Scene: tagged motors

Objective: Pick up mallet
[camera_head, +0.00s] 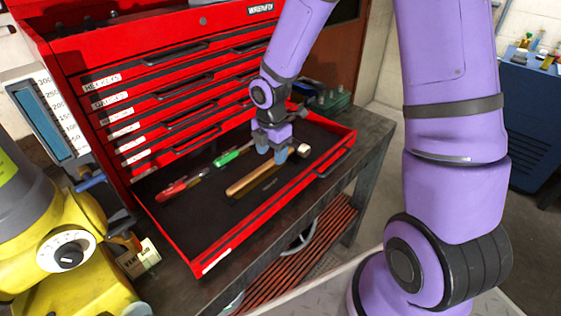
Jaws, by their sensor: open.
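The mallet lies in the open drawer of a red tool chest, its wooden handle (250,181) running diagonally from lower left to upper right. Its pale head (303,150) shows just right of my gripper. My gripper (272,158) points down over the upper end of the handle, close to the head. It is open, with its two grey fingertips apart. The fingers cover part of the mallet near the head. I cannot tell whether they touch it.
The open drawer (180,218) also holds a green-handled tool (229,157) and a red-handled tool (172,190), both left of the mallet. Shut drawers rise behind. A yellow machine (50,235) stands at the left. A blue cabinet (530,115) stands far right.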

